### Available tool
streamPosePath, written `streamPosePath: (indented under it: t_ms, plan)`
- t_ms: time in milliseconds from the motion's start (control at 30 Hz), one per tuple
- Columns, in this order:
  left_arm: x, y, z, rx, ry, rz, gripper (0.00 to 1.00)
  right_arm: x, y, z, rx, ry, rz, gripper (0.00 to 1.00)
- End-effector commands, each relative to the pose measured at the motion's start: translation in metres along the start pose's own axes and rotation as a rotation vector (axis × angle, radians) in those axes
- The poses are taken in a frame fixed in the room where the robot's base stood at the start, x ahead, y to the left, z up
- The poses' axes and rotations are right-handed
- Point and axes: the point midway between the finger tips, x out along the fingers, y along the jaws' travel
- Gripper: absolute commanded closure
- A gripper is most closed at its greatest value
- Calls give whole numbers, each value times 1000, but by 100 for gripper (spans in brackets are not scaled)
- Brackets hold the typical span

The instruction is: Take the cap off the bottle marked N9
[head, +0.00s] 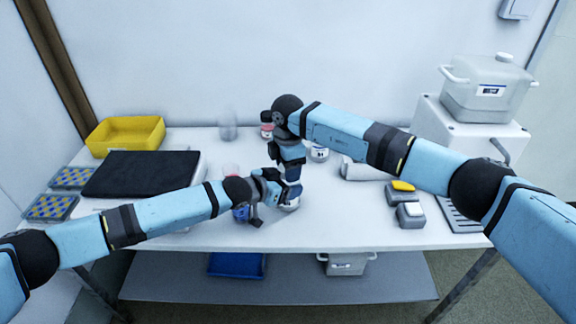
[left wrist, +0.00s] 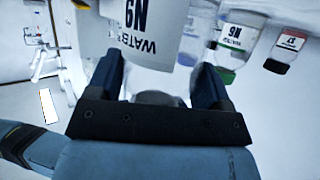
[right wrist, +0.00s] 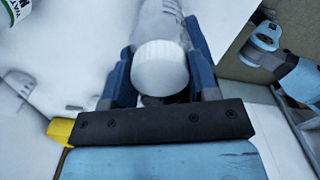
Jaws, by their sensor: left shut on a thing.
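In the head view the bottle (head: 290,206) stands low at the front middle of the table, mostly hidden by my left gripper (head: 283,190). Its white cap (right wrist: 160,68) is between the fingers of my right gripper (right wrist: 160,80), which comes from above. The right fingers are on both sides of the cap and look open. In the head view my right gripper (head: 292,170) is just above the left one.
A yellow bin (head: 127,133) and black pad (head: 142,173) are at left. A white box (head: 428,126) with a lidded container (head: 487,90) is at right.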

Motion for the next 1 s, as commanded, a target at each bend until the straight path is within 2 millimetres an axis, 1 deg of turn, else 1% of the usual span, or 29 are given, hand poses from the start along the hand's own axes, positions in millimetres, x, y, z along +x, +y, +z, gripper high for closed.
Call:
streamPosePath:
  t_ms: [33, 67, 167, 233, 500, 600, 900, 933, 967, 1000]
  plan:
    - [0, 0, 0, 0, 0, -1, 93, 0, 0, 0, 0, 0, 0, 68]
    - [0, 0, 0, 0, 0, -1, 93, 0, 0, 0, -1, 0, 0, 74]
    - [0, -1, 0, 0, 0, -1, 93, 0, 0, 0, -14, 0, 0, 74]
    - [0, -1, 0, -1, 0, -1, 93, -1, 0, 0, -70, 0, 0, 74]
    - [0, -1, 0, -1, 0, -1, 93, -1, 0, 0, -496, -1, 0, 75]
    - [0, -1, 0, -1, 0, -1, 93, -1, 0, 0, -577, 1, -1, 75]
    - [0, -1, 0, -1, 0, -2, 93, -1, 0, -1, -597, 1, -1, 75]
    - [0, -1, 0, -1, 0, -2, 93, -1, 0, -1, -597, 1, -1, 42]
    - [0, -1, 0, -1, 0, -2, 93, -1, 0, -1, -596, 1, -1, 35]
    - [0, -1, 0, -1, 0, -2, 93, -1, 0, -1, -596, 1, -1, 26]
